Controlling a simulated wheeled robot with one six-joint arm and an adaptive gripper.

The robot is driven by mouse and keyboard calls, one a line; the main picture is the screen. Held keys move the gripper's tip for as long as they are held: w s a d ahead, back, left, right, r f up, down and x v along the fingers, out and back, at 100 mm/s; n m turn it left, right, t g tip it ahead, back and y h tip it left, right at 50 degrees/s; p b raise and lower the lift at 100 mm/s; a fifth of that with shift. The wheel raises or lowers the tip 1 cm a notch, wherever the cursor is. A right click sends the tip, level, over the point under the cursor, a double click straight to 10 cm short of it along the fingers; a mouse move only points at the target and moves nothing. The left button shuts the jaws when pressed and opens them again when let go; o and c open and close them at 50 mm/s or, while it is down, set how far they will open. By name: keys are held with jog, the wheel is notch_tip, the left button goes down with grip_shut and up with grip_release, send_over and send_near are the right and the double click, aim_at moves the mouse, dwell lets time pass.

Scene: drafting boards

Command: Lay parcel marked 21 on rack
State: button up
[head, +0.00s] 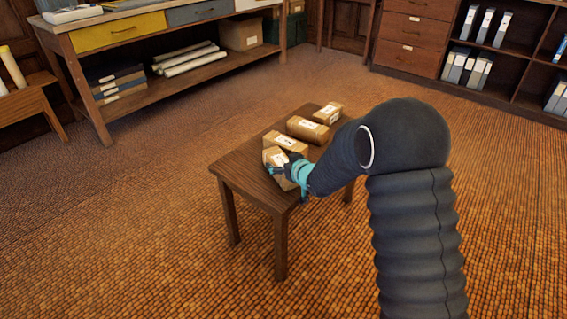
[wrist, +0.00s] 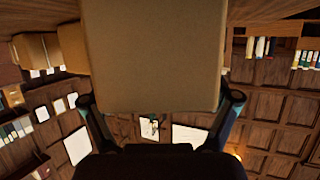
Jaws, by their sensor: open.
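Several brown parcels with white labels stand in a row on a small wooden table; the marks are too small to read, so I cannot tell which is 21. My gripper (head: 286,170), with teal parts, is at the nearest parcel (head: 274,158), at the table's near end. In the wrist view, a plain brown parcel face (wrist: 152,55) fills the upper middle, between the two open fingers of my gripper (wrist: 160,98). Whether the fingers touch it I cannot tell. Farther parcels are the second (head: 286,143), third (head: 308,130) and farthest (head: 328,113). I cannot tell which furniture is the rack.
The small table (head: 235,165) stands on open woven floor. A workbench (head: 140,98) with coloured drawers, paper rolls and boxes on its lower shelf stands at the back left. A dark shelf unit (head: 505,85) with binders stands at the back right. A low wooden stand (head: 30,97) is far left.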

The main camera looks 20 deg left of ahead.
jog(key=v, duration=1.2)
